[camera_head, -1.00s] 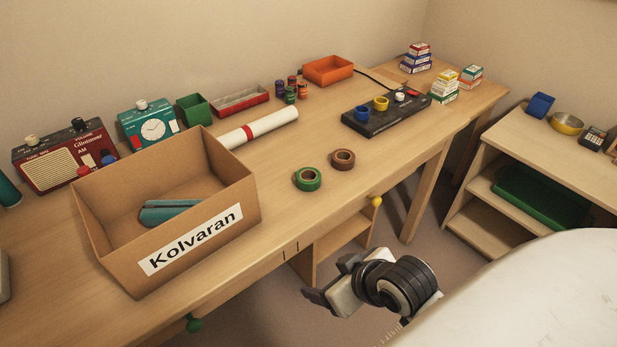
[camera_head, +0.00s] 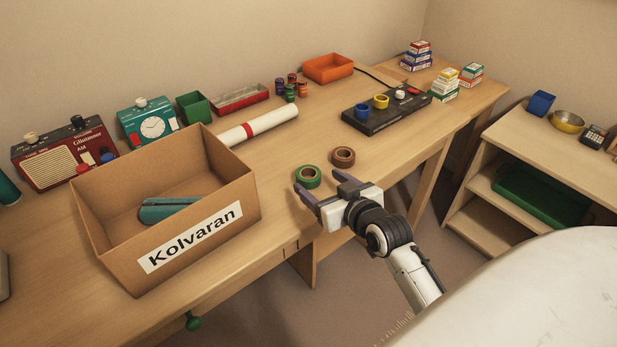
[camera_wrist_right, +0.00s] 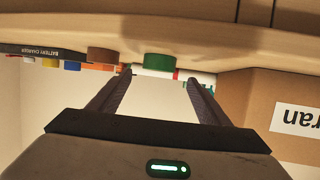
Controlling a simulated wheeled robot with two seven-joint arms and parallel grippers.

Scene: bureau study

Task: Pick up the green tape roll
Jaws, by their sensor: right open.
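The green tape roll (camera_head: 308,176) lies flat on the wooden desk near its front edge. In the right wrist view the green tape roll (camera_wrist_right: 159,62) shows ahead, between the two finger directions and beyond the tips. My right gripper (camera_head: 323,187) is open and empty, close to the roll on its front side. Its fingers also show spread apart in the right wrist view (camera_wrist_right: 160,82). They do not appear to hold the roll; whether a finger touches it I cannot tell. My left gripper is not in view.
A brown tape roll (camera_head: 342,157) lies just right of the green one. A cardboard box (camera_head: 107,240) labelled Kolvaran stands to the left with a teal item inside. A white rolled tube (camera_head: 265,124) lies behind. A black charger (camera_head: 370,122) sits at the back right.

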